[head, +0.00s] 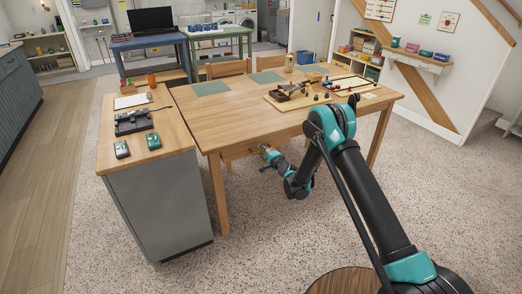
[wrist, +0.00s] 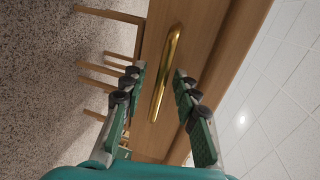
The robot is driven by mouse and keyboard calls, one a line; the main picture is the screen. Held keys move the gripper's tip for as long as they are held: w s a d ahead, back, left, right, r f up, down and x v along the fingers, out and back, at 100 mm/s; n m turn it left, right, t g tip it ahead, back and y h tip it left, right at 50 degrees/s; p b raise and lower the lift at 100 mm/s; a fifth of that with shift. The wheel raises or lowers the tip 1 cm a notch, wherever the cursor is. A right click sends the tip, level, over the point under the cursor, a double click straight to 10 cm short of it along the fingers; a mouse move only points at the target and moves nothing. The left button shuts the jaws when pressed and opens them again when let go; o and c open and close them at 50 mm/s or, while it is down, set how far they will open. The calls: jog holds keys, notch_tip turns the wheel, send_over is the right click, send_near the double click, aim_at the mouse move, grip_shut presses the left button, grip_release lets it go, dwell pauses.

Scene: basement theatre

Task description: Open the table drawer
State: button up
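The wooden table (head: 235,120) stands in the middle of the head view. Its drawer front (head: 236,153) is under the near edge, partly hidden by my arm, and looks shut. In the wrist view the drawer front (wrist: 197,35) carries a long brass bar handle (wrist: 171,60), tilted slightly in the picture. My gripper (wrist: 160,72) is open, with one green finger on each side of the handle. The handle appears between the fingertips, and no finger visibly closes on it. In the head view my gripper (head: 266,151) is low at the table's front.
A grey cabinet (head: 160,205) with a wooden top stands close at the left of the table. Table legs (head: 218,195) stand on either side of my gripper. A board game (head: 295,95) and green placemats (head: 211,88) lie on the table. The carpet in front is clear.

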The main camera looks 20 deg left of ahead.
grip_shut()
jog(key=shift+d, duration=0.1)
dwell(0.5)
